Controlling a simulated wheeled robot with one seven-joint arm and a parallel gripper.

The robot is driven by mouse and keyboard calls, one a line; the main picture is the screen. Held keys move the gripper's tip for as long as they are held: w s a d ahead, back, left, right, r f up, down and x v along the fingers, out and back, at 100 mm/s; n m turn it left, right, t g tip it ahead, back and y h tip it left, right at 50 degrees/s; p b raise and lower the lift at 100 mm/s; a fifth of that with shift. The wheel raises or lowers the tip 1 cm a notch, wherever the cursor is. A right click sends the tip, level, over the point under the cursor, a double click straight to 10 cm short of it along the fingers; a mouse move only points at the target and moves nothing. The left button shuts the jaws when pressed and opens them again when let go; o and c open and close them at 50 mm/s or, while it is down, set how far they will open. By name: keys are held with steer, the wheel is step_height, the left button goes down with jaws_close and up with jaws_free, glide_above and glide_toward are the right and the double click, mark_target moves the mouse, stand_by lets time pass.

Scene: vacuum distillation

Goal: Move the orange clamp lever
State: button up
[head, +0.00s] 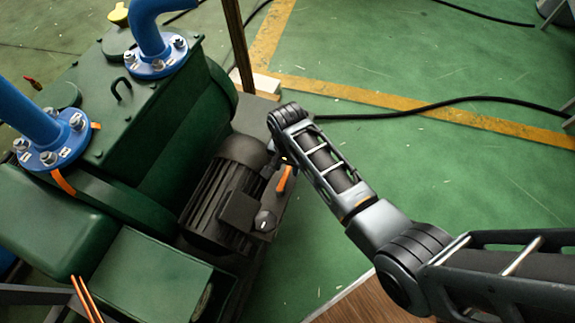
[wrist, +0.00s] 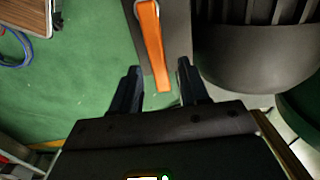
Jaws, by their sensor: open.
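The orange clamp lever (head: 283,179) sticks up beside the dark motor in the head view. In the wrist view the lever (wrist: 150,38) runs down from the top edge, and its free end lies between my two fingers. My gripper (wrist: 158,68) is open, with one dark finger on each side of the lever. A gap shows on the left side; the right finger is closer to the lever, and I cannot tell whether it touches. In the head view my arm largely hides the gripper.
The ribbed motor (head: 217,192) stands left of the lever, joined to a large green pump housing (head: 160,120) with blue pipes (head: 150,30). A black cable (head: 440,104) lies on the open green floor to the right. A wooden surface (head: 365,303) shows at the bottom.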

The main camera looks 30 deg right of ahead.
steer(key=shift+f, duration=0.1)
steer(key=shift+c, duration=0.4)
jaws_close()
